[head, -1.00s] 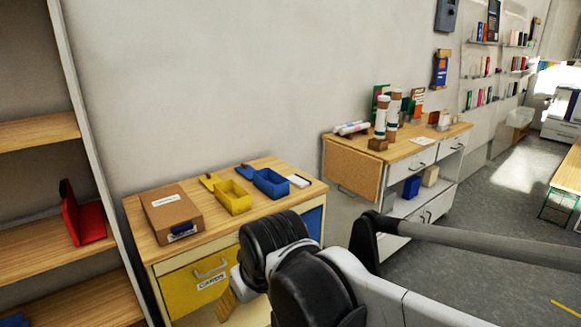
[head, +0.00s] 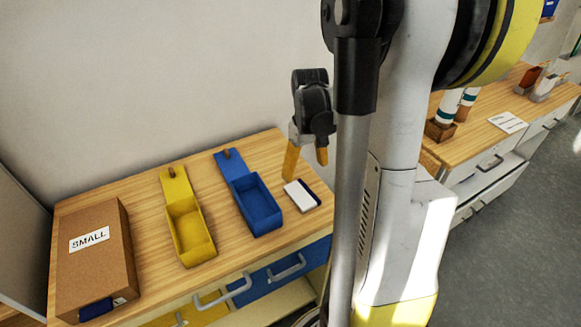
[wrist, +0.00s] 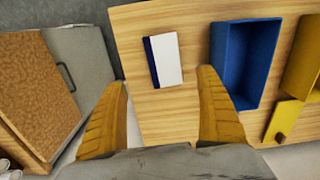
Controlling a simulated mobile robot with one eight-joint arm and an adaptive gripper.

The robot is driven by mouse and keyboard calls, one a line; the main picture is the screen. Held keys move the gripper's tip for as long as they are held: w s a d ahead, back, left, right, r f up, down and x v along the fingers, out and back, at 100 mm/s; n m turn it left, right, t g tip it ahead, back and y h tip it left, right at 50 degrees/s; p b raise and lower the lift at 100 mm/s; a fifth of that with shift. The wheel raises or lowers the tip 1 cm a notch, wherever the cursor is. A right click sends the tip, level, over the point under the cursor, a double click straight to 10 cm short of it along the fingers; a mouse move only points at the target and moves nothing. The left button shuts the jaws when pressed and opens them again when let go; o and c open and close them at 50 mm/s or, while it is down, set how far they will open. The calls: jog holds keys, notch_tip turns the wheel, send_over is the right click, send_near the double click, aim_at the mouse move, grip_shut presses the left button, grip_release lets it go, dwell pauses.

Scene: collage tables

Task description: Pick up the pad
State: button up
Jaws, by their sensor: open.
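The pad (head: 301,195) is white with a dark blue edge strip. It lies flat on the wooden table top (head: 150,262), right of the blue box, near the right end. In the wrist view the pad (wrist: 168,61) lies beyond my fingertips, between their lines. My gripper (head: 306,166) is open and empty, with yellow-orange fingers pointing down, above the table behind the pad. In the wrist view the two fingers of my gripper (wrist: 164,82) stand wide apart. Nothing covers the pad.
An open blue box (head: 256,206) stands close beside the pad, with an open yellow box (head: 190,232) further left. A brown case labelled SMALL (head: 93,262) lies at the left end. A wall runs behind the table. Another cabinet (head: 497,150) stands to the right.

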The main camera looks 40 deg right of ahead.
jog(key=b, duration=0.2)
send_over(302, 194)
jog(key=f, duration=0.4)
jog(key=shift+s+f, duration=0.2)
jog(key=shift+s, duration=0.05)
notch_tip(302, 194, down, 6)
jog(key=b, duration=0.2)
jog(key=shift+w+b, duration=0.15)
jog(key=shift+b, duration=0.25)
jog(key=shift+r, duration=0.1)
jog(key=c, duration=1.3)
